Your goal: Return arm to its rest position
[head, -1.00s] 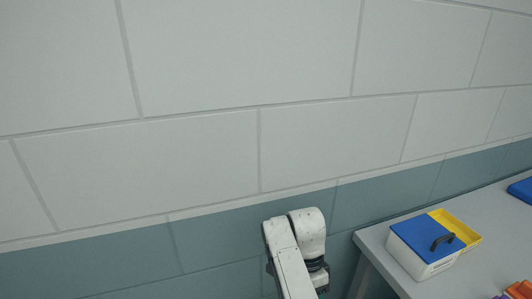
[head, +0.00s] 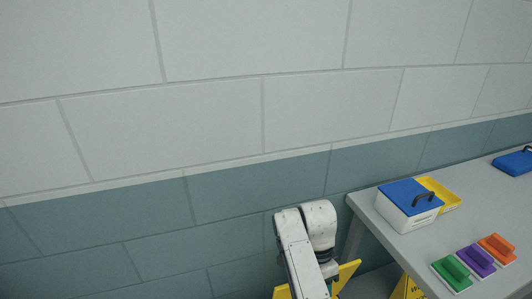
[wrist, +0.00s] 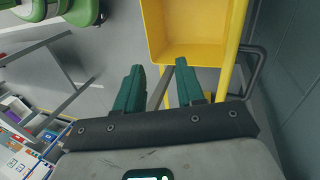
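My arm (head: 300,250), white and jointed, rises from the bottom of the head view in front of the wall. My gripper is out of the head view. In the wrist view, my gripper (wrist: 159,66) has two green fingers set apart, with nothing held between them. A yellow tray or bin (wrist: 195,35) lies beyond the fingertips, apart from them as far as I can tell.
Yellow objects (head: 347,274) show beside my arm. The wall is behind.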

